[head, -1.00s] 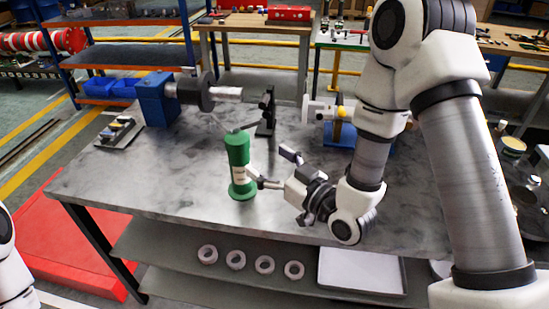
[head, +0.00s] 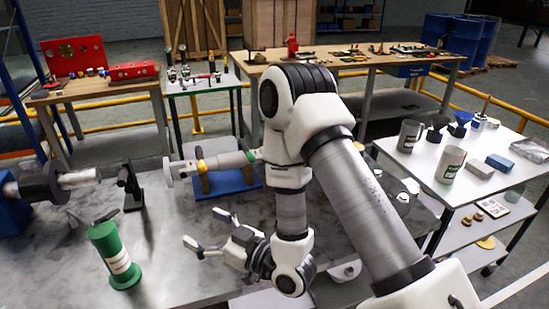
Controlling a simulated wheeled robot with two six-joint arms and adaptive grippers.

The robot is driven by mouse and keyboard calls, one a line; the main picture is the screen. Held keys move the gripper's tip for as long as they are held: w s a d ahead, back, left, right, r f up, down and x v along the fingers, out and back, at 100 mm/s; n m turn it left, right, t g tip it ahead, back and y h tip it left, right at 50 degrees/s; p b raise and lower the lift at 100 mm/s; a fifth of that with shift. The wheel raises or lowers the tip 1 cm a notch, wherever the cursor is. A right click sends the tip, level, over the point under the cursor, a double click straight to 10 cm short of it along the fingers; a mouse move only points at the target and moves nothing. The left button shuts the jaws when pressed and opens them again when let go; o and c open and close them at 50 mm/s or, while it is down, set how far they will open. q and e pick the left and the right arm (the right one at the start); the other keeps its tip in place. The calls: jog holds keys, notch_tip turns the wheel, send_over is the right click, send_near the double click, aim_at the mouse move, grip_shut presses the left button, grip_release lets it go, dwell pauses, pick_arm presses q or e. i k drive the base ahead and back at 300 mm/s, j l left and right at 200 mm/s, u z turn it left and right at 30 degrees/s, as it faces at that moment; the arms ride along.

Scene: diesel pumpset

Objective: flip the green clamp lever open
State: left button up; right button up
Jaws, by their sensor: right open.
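I cannot clearly make out a green clamp lever. A green cylinder (head: 113,255) with a white label band stands upright on the grey bench (head: 165,285) at the lower left, with a thin dark grey piece at its top. My right gripper (head: 205,230) is open and empty over the bench, to the right of the green cylinder and apart from it. Behind the gripper, a grey cylindrical unit (head: 225,160) with a yellow ring lies above a blue base (head: 228,183); my right arm hides what is right of it. My left gripper is out of view.
A blue block with a grey shaft (head: 75,179) sits at the bench's left, beside a black upright bracket (head: 130,187). Bench surface between the green cylinder and my gripper is clear.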

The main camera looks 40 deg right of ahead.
aim_at(252, 159)
jog(key=z, duration=1.1)
jog(key=i+j+u, duration=0.15)
jog(key=u, duration=0.25)
jog(key=i+j+u, duration=0.1)
jog(key=u, duration=0.35)
jog(key=i, duration=0.1)
